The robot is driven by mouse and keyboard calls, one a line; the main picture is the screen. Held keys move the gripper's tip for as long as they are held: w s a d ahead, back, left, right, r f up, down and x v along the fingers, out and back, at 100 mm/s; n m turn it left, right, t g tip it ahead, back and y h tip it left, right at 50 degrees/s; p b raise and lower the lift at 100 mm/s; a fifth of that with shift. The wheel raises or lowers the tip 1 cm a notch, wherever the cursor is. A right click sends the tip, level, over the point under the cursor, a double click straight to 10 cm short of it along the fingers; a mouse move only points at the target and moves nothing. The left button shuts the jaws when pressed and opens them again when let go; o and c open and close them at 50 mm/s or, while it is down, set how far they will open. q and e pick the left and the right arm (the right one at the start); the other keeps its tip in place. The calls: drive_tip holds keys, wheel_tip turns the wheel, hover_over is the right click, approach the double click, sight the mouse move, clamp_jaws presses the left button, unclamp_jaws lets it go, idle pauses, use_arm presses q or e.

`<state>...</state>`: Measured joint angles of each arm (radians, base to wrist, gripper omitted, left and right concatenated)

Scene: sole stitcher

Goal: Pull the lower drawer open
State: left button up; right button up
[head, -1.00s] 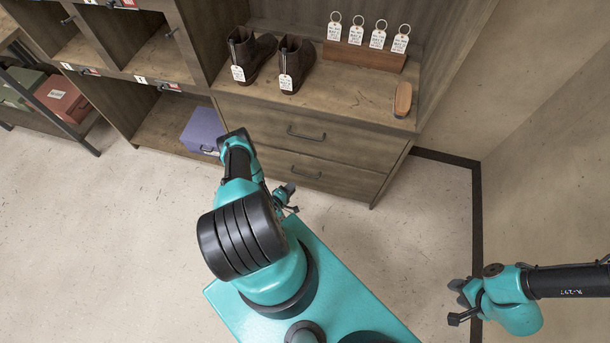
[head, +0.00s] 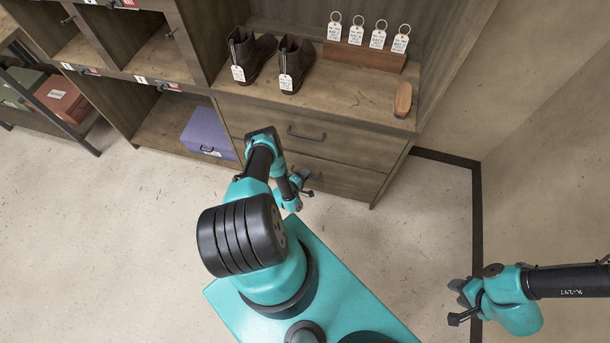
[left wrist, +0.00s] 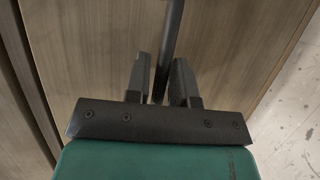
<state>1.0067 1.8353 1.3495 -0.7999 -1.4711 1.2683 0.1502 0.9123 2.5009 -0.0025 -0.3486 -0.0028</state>
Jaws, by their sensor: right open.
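The lower drawer (head: 350,181) is a plain brown wooden front, flush in the cabinet below the upper drawer (head: 350,149). My left gripper (head: 305,183) is low in front of the lower drawer and hides its handle in the head view. In the left wrist view the dark bar handle (left wrist: 172,35) runs between the two fingers of my left gripper (left wrist: 162,62). The fingers are apart, one on either side of the bar, with gaps showing. My right gripper (head: 459,303) is open and empty over the floor at the right, far from the cabinet.
Brown boots (head: 295,62), a brush (head: 403,99) and a wooden block with key tags (head: 363,55) stand on the cabinet top. A purple box (head: 207,132) sits in the low cubby to the left. The floor (head: 425,215) right of the drawers is clear.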

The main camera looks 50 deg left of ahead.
use_arm(q)
drive_tip(key=shift+c, duration=0.4)
clamp_jaws()
drive_tip(key=shift+s+d, duration=0.1)
drive_tip(key=shift+s, duration=0.05)
